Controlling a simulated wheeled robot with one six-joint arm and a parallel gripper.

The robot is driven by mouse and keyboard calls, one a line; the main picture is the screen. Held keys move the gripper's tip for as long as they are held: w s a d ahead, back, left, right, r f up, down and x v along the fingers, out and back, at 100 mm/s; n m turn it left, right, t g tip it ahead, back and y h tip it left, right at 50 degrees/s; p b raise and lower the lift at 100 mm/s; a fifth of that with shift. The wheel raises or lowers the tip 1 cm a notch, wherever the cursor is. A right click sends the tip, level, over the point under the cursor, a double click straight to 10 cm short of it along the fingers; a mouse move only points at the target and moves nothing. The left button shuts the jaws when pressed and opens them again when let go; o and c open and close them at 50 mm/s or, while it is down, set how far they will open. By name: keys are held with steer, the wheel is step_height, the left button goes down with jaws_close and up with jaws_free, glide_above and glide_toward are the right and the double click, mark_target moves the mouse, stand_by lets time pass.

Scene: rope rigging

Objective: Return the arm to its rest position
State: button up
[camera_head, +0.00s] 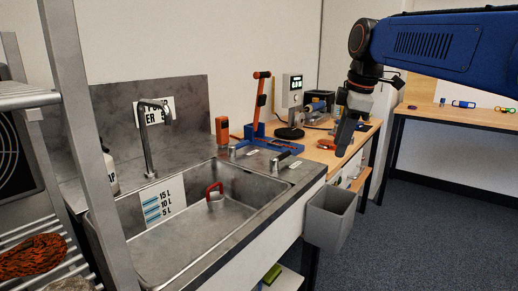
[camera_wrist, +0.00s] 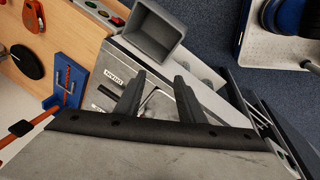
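My gripper (camera_head: 344,138) hangs from my blue and black arm (camera_head: 436,48), pointing down, in the right half of the head view. It appears in front of the wooden bench, above and right of the grey bin. In the wrist view its two dark fingers (camera_wrist: 160,82) stand apart with nothing held between them. Behind them lies the end of the sink counter with a labelled plate (camera_wrist: 114,77). The rest of the arm lies outside the head view.
A steel sink (camera_head: 205,215) with a tap (camera_head: 147,135) fills the left. A grey bin (camera_head: 330,216) hangs at the counter's end. A blue stand with an orange bar (camera_head: 261,100) and a display meter (camera_head: 292,90) stand behind. Carpet (camera_head: 435,225) at the right is clear.

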steer(key=s+d+f+m+t, duration=0.1)
steer(key=s+d+f+m, duration=0.2)
steer(key=s+f+m, duration=0.5)
steer(key=s+d+f+m+h, duration=0.1)
steer(key=s+d+f+m, duration=0.3)
steer(key=s+f, duration=1.4)
steer(key=s+m, duration=0.1)
steer(key=m, duration=0.2)
steer(key=shift+d+f+m+t, duration=0.15)
steer(key=shift+m+t, duration=0.25)
